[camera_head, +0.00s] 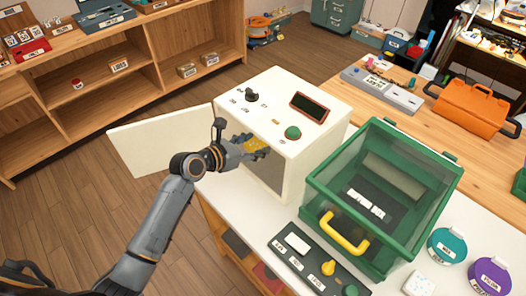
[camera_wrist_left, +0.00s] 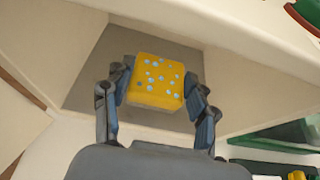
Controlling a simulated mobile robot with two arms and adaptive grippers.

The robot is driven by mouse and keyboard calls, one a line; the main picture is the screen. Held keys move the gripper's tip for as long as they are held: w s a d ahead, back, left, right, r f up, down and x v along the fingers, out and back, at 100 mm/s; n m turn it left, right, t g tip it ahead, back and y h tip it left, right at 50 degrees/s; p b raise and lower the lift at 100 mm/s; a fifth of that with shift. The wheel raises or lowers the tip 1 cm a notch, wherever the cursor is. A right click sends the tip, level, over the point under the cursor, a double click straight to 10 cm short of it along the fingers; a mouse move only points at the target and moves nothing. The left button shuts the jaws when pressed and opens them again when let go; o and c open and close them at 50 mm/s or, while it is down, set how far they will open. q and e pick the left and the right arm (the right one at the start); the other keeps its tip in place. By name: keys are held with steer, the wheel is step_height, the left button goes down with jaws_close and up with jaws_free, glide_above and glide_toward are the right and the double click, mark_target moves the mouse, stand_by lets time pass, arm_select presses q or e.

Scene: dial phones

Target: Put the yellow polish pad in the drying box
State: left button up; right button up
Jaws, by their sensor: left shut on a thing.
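The yellow polish pad (camera_head: 255,145) is a small yellow block; in the left wrist view its face is dotted with pale blue spots (camera_wrist_left: 157,80). My left gripper (camera_head: 246,152) is shut on it, one finger on each side. The drying box looks to be the white cabinet (camera_head: 300,90) with a dial, a green button and a dark display on its sloped top. Its door (camera_head: 150,140) stands open to the left. The pad is at the box's front opening; in the left wrist view the grey interior (camera_wrist_left: 90,75) lies behind it. My right gripper is not in view.
A green clear-walled bin (camera_head: 335,200) with a yellow handle stands right of the box. A dark control panel (camera_head: 310,262) lies in front of it. Teal (camera_head: 447,246) and purple (camera_head: 490,277) round containers are at the right. Wooden shelves (camera_head: 100,85) stand at the back left.

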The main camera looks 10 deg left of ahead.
mark_target(262, 143)
arm_select(q)
steer(key=w+d, duration=0.2)
steer(key=w, duration=0.1)
steer(key=shift+r, duration=0.1)
step_height(262, 143, down, 2)
steer(key=shift+s+f, duration=0.1)
steer(key=shift+s, duration=0.05)
step_height(262, 143, down, 5)
steer(key=shift+s+a+r+b, duration=0.1)
steer(key=shift+a+r+b, duration=0.1)
steer(key=shift+b, duration=0.15)
steer(key=shift+w+d+f, duration=0.2)
steer(key=shift+w, duration=0.05)
steer(key=shift+f, duration=0.1)
steer(key=o, duration=1.3)
steer(key=shift+c, duration=0.2)
